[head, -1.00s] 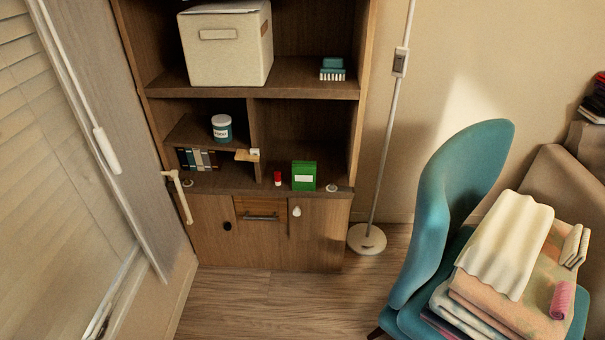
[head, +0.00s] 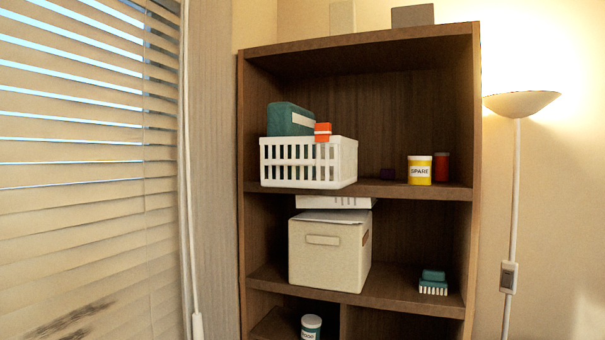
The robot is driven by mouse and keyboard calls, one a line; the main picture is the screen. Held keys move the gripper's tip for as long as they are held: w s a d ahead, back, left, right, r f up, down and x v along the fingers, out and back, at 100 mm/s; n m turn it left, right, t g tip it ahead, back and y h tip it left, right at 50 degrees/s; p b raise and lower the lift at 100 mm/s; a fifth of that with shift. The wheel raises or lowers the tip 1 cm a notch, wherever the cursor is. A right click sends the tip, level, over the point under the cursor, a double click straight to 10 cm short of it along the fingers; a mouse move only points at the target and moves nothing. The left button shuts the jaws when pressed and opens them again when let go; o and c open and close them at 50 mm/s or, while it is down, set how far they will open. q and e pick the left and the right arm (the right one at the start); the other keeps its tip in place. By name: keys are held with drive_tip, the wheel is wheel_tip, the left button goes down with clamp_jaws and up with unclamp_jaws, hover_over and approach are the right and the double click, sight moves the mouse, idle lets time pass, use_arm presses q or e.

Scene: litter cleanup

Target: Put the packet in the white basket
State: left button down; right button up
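The white basket (head: 308,163) stands on the upper shelf of the brown bookcase, toward its left side. It has slotted sides. A teal box (head: 290,119) with a pale label sticks up out of it, and a small orange-red item (head: 322,131) shows at its rim. I cannot tell whether either of these is the packet. No other likely packet shows in this view, and the lower shelves are cut off. Neither of my grippers is in view.
On the basket's shelf stand a yellow "SPARE" jar (head: 419,170) and a red jar (head: 441,168). Below are a cream box (head: 328,249) and a teal brush (head: 433,282). A floor lamp (head: 516,180) stands to the right. Window blinds (head: 75,170) are on the left.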

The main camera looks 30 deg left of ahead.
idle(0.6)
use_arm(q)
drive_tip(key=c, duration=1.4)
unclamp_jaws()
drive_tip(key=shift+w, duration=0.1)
